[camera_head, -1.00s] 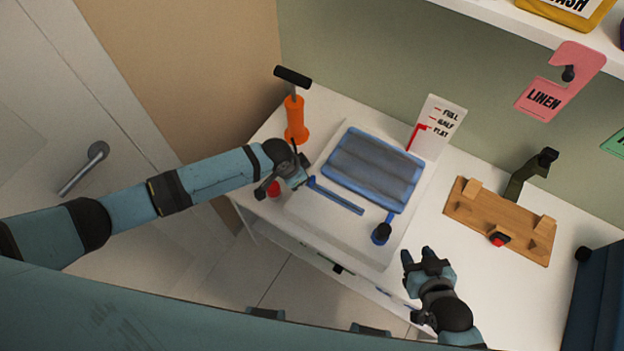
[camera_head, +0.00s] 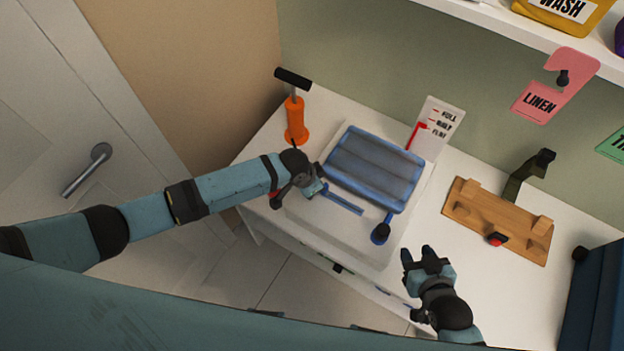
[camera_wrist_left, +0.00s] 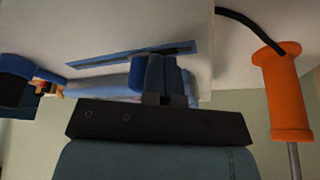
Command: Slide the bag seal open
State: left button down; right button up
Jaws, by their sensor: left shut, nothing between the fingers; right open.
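The blue bag (camera_head: 374,168) lies flat on a pale tray (camera_head: 300,218) on the white table. A blue seal strip (camera_head: 343,203) lies along the bag's near side; it also shows in the left wrist view (camera_wrist_left: 130,53). A blue piece with a dark round knob (camera_head: 381,233) sits at the near right of the bag. My left gripper (camera_head: 320,189) is shut and empty at the left end of the strip; its fingers show in the left wrist view (camera_wrist_left: 163,75). I cannot tell whether it touches the strip. My right gripper (camera_head: 420,256) is open and empty, right of the knob.
An orange hand pump (camera_head: 296,120) stands behind my left gripper. A card marked FULL, HALF, FLAT (camera_head: 438,127) stands behind the bag. A wooden board (camera_head: 497,220) with a red button lies at right. White table shows between tray and board.

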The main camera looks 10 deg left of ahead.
pick_arm(q)
jog(key=shift+s+d+p, duration=0.25)
jog(key=shift+s+d, duration=0.4)
jog(key=shift+d, duration=0.85)
jog(key=shift+s+d+p, duration=0.3)
jog(key=shift+s+d, duration=0.3)
jog(key=shift+d, duration=0.9)
jog(key=shift+s+d+p, duration=0.25)
jog(key=shift+s+d, duration=0.4)
jog(key=shift+d, duration=0.85)
jog(key=shift+a, duration=0.15)
jog(key=shift+s+a+p, duration=0.7)
jog(key=shift+a+p, duration=0.1)
jog(key=shift+p, duration=0.1)
jog(key=shift+s+a+r+p, duration=0.1)
jog(key=shift+s+r+p, duration=0.15)
jog(key=shift+r+p, duration=0.3)
jog(key=shift+s+a+r+p, duration=0.1)
jog(key=shift+s+r+p, duration=0.15)
jog(key=shift+r+p, duration=0.2)
jog(key=shift+s+a+r, duration=0.15)
jog(key=shift+s+r, duration=0.05)
jog(key=shift+s, duration=0.05)
jog(key=shift+s+a+r, duration=0.2)
jog(key=shift+s+r, duration=0.35)
jog(key=shift+r, duration=0.35)
jog(key=shift+s+a+r, duration=0.2)
jog(key=shift+s+r, duration=0.3)
jog(key=shift+r, duration=0.4)
